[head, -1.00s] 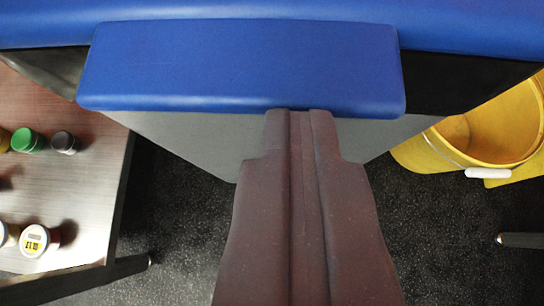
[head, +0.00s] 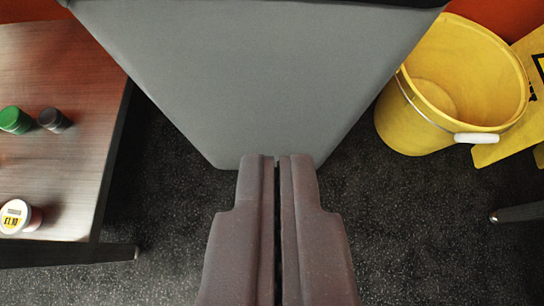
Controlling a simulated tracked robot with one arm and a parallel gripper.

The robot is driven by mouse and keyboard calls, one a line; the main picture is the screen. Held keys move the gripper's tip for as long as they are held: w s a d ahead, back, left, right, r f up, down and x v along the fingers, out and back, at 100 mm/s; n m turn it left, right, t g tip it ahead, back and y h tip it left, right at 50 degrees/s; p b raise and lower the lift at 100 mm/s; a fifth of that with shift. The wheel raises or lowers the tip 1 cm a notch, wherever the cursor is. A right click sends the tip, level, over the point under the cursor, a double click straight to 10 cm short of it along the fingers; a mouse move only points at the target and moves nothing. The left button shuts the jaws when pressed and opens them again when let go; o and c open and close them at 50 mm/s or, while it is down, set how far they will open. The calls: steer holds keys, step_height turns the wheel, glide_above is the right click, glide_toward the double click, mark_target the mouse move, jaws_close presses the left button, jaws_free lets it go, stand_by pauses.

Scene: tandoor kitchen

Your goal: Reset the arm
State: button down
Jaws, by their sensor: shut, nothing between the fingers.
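My gripper (head: 277,160) shows at the bottom middle of the head view. Its two brown fingers are shut together with only a thin dark line between them, and nothing is held. The fingertips overlap the lower edge of a large grey tapered panel (head: 265,75) in the picture. I cannot tell whether they touch it.
A wooden table (head: 60,80) on the left bears a green-lidded jar (head: 15,120), a dark jar (head: 54,120) and a white-lidded tub (head: 18,217). A yellow bucket (head: 410,125) stands on the right, beside a yellow sign (head: 500,150). Dark speckled floor (head: 400,230) is open at lower right.

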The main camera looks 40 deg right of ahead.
steer(key=w+a+r+n+t+y+p, duration=0.1)
steer(key=w+a+r, duration=0.2)
steer(key=w+r, duration=0.5)
steer(key=w+a+r+n+t+p, duration=0.1)
steer(key=w+a+r+n+p, duration=0.2)
steer(key=r, duration=1)
steer(key=w+a+r+t+y, duration=0.1)
steer(key=w+a+r, duration=0.2)
steer(key=w+r, duration=0.55)
steer(key=w+a+r+n+t+p, duration=0.1)
steer(key=a+r, duration=0.3)
steer(key=r, duration=0.4)
steer(key=a+r, duration=0.4)
steer(key=r, duration=0.4)
steer(key=s+a+r+n+t+y+p, duration=0.1)
steer(key=a+r, duration=0.7)
steer(key=r, duration=0.3)
steer(key=s+a+r+n+t+y+p, duration=0.1)
steer(key=s+a+r+y, duration=0.1)
steer(key=a+r, duration=0.7)
steer(key=s+a+r+y+p, duration=0.1)
steer(key=s+a+r, duration=0.5)
steer(key=r, duration=0.3)
steer(key=s+a+r+n+t+y+p, duration=0.1)
steer(key=s+a+r, duration=0.5)
steer(key=r, duration=0.3)
steer(key=shift+r, duration=0.15)
steer(key=shift+a, duration=0.1)
